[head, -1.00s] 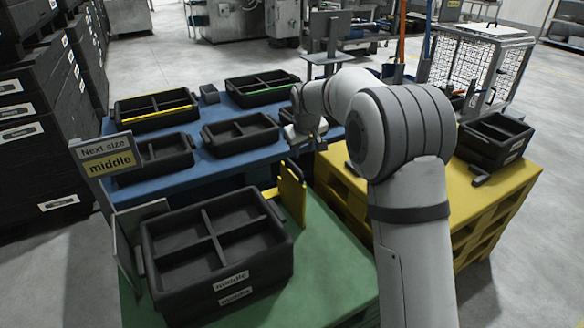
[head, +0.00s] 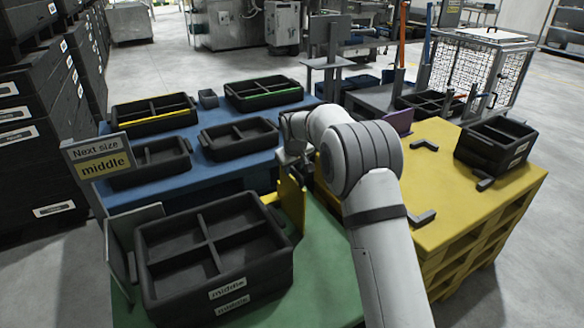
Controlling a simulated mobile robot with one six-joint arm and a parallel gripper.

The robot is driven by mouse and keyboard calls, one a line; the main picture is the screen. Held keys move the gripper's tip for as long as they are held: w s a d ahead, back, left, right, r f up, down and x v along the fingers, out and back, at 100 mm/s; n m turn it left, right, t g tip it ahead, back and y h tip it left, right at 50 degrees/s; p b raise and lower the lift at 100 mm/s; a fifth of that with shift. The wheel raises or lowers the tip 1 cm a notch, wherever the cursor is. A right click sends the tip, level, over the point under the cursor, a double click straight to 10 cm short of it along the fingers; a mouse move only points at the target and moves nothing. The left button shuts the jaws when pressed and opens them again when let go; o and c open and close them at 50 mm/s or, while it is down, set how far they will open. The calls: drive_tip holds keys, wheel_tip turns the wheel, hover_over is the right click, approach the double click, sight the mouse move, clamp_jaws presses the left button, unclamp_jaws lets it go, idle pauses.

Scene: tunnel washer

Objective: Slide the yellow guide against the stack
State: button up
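The yellow guide (head: 292,201) stands upright on the green table, at the back right corner of the stack. The stack (head: 218,285) is black divided trays with "middle" labels on the front. A short yellow bar (head: 269,197) shows between guide and stack. I cannot tell whether the guide's plate touches the stack. My gripper (head: 288,164) is at the guide's upper edge, on its far side. Its fingers are small and partly hidden by the guide and my arm, so I cannot tell their opening or whether they touch it.
A grey upright plate (head: 120,252) stands at the stack's left, near a "Next size middle" sign (head: 98,158). The blue table (head: 205,172) behind holds several black trays. The yellow pallet (head: 452,195) at right carries a black tray (head: 497,142) and small dark brackets.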

drive_tip(key=shift+c, duration=0.4)
clamp_jaws()
